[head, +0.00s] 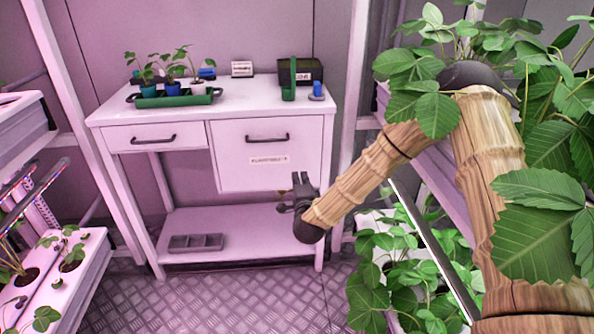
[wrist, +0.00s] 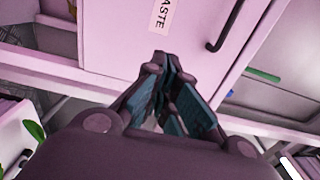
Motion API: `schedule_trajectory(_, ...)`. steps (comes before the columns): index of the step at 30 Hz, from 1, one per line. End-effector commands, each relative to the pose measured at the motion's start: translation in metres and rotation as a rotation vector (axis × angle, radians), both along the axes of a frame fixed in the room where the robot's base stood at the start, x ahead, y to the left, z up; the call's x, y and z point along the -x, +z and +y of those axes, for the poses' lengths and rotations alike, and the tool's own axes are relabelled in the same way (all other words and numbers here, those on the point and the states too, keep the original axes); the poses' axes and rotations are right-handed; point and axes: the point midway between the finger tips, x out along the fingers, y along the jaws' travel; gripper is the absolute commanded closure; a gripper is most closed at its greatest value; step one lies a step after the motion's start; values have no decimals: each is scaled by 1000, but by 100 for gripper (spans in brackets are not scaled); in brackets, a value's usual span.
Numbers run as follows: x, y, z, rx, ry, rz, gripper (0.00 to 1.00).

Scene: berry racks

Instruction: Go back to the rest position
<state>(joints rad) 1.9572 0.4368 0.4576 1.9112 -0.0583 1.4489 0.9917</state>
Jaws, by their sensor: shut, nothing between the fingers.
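My gripper (head: 296,186) is in front of the white desk (head: 240,108), just below the lower right part of its cabinet door. In the wrist view my gripper (wrist: 165,95) points at the cabinet front, with its fingers together and nothing between them. My arm comes in from the right, past strawberry leaves.
Leafy plants (head: 540,230) crowd my arm on the right. A planter rack (head: 75,265) stands at the left. A green tray (head: 175,100) with several potted seedlings and a dark box (head: 300,72) are on the desk. A grey divided tray (head: 195,243) lies on the lower shelf. Metal floor (head: 240,300) is clear in front.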

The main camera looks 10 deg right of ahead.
Motion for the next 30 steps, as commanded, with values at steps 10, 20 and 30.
schedule_trajectory(10, 29, -7, 9, 12, 13, 18, 100)
schedule_trajectory(20, 102, -114, 48, 260, 199, 318, 100)
schedule_trajectory(30, 250, -237, 64, 612, 525, 717, 100)
